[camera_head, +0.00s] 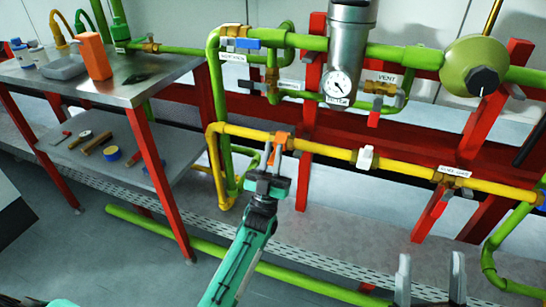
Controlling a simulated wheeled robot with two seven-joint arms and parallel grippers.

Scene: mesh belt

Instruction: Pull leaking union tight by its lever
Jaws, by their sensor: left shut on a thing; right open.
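A yellow pipe (320,149) runs across the picture and slopes down to the right. On it sits a fitting with an orange lever part (281,140), which I take to be the union. My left gripper (274,160) is just below the pipe, with its fingers up against this orange part. It is shut on the lever, whose lower end the fingers hide. No drip or leak can be made out. My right gripper (430,279) is at the bottom right, its two grey fingers apart and empty, away from the pipe.
Green pipes (400,57) with a steel filter and gauge (338,85) run above. A steel table (150,75) with red legs stands left. Red posts (305,185) are behind.

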